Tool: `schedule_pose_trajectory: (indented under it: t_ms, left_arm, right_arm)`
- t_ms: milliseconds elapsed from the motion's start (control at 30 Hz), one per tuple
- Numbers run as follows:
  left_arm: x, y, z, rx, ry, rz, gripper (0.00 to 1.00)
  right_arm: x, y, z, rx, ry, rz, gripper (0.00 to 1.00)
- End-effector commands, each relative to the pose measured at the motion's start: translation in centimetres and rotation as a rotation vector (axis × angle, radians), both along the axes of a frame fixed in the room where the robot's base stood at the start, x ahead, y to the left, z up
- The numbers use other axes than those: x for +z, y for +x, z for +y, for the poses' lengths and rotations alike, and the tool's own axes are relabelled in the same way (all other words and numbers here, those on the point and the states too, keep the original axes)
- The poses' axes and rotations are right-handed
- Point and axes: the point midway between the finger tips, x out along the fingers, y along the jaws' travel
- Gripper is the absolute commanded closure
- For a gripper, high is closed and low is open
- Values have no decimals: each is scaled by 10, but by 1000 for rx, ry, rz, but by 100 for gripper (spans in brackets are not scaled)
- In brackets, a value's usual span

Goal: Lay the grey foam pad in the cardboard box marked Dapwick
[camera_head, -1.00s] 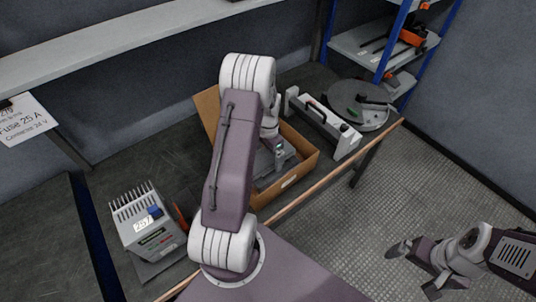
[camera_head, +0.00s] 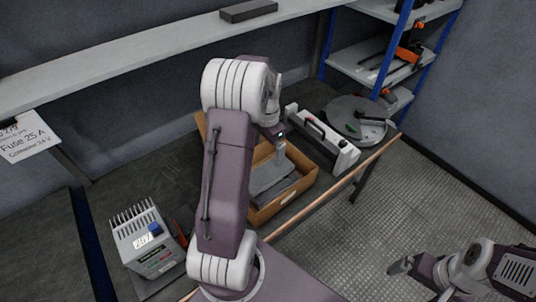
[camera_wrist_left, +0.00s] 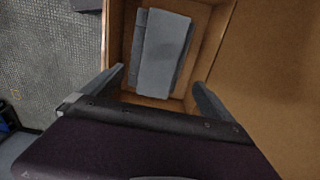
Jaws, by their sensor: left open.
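The cardboard box (camera_head: 300,191) stands open on the bench, a flap raised at its left. A small pale mark on its front is too small to read. The grey foam pad (camera_head: 268,177) lies inside, and it also shows in the left wrist view (camera_wrist_left: 164,52). There it lies flat, overlapping a darker grey piece, with bare cardboard around it. My left gripper (camera_head: 281,150) is above the box, open and apart from the pad; its spread fingers show in the left wrist view (camera_wrist_left: 158,77). My right gripper (camera_head: 420,282) is open and empty over the floor, partly cut off.
A white rail-like unit (camera_head: 325,140) stands close right of the box, with a round grey disc (camera_head: 357,118) beyond. A finned grey device (camera_head: 148,240) stands at the left. A dark block (camera_head: 248,11) lies on the shelf above. My left arm hides part of the bench.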

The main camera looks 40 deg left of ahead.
Motion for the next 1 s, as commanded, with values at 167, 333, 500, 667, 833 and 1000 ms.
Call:
schedule_pose_trajectory:
  t_ms: [167,333,500,667,833,1000]
  left_arm:
    - [4,-22,-62,66,1,-26,2]
    - [0,-85,-143,211,-15,-80,2]
    - [-7,-124,-169,295,-32,-102,2]
    - [-7,-127,-170,306,-33,-102,2]
    - [-7,-127,-170,306,-32,-101,2]
    - [-7,-127,-170,306,-32,-101,2]
  right_arm:
    - [0,0,0,0,0,0,2]
    - [0,0,0,0,0,0,2]
    - [0,0,0,0,0,0,2]
    - [0,0,0,0,0,0,2]
    - [0,0,0,0,0,0,2]
    - [0,0,0,0,0,0,2]
